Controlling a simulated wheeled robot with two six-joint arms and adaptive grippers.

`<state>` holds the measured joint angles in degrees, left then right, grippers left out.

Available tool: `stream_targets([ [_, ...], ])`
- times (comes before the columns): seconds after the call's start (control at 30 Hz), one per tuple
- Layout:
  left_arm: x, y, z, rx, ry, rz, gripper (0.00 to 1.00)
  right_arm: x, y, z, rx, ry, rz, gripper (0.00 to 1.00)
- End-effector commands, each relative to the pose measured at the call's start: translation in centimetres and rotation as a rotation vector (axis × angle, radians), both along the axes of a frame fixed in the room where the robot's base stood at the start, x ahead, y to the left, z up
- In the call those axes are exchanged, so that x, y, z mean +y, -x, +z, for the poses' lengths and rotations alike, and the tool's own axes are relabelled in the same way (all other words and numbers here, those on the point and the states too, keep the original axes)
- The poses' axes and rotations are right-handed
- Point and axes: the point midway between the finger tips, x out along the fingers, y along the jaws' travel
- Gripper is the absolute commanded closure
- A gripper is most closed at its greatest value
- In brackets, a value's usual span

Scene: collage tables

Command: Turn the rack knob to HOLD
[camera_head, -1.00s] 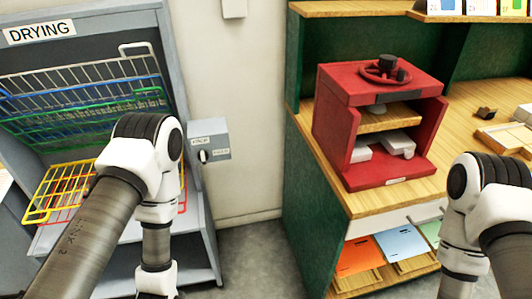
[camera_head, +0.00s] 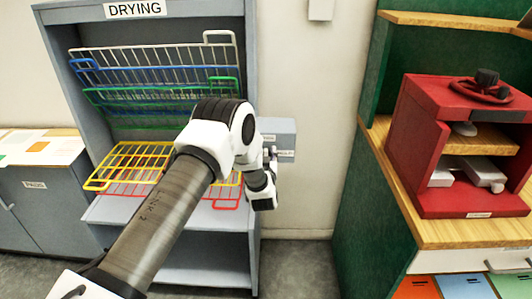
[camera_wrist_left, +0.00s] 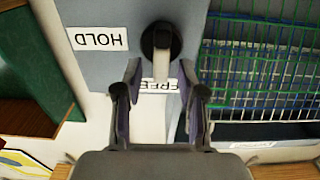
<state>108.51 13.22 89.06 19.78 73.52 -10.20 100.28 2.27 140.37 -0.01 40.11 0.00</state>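The rack knob (camera_wrist_left: 155,42) is a round black dial with a pale lever, on a grey box (camera_head: 278,126) at the right side of the drying rack. In the left wrist view, which is upside down, the lever points down at the FREE label (camera_wrist_left: 158,86). The HOLD label (camera_wrist_left: 100,38) is to its left. My left gripper (camera_wrist_left: 160,72) is open, its fingertips on either side of the lever's end; I cannot tell whether they touch it. In the head view my left gripper (camera_head: 271,157) is at the box, mostly hiding the knob. My right gripper is out of view.
The drying rack (camera_head: 148,10) has coloured wire shelves, the yellow one (camera_head: 130,152) and red one jutting out behind my left arm. A red press (camera_head: 430,95) stands on a wooden counter at right. Bare wall lies between box and counter.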

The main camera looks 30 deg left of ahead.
Motion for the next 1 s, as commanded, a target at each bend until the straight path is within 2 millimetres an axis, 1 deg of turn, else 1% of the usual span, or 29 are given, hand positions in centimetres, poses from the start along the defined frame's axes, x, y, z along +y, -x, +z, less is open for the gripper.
stream_targets([
  [0.2,0.05,-0.09,-0.06,0.001,0.000,0.000,0.60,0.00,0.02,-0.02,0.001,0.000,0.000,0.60],
  [0.27,0.04,-0.08,-0.07,0.001,0.000,0.000,0.82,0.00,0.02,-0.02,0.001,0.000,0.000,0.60],
  [0.3,0.04,-0.07,-0.08,0.001,0.000,0.000,0.96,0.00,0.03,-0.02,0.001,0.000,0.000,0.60],
  [0.33,0.04,-0.07,-0.09,0.002,0.000,-0.001,1.00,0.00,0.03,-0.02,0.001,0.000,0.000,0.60],
  [0.77,-0.02,-0.03,-0.28,0.014,-0.013,-0.001,1.00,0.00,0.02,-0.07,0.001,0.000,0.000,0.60],
  [1.0,-0.21,-0.12,-0.41,0.061,-0.087,-0.001,1.00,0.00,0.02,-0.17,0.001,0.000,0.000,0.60],
])
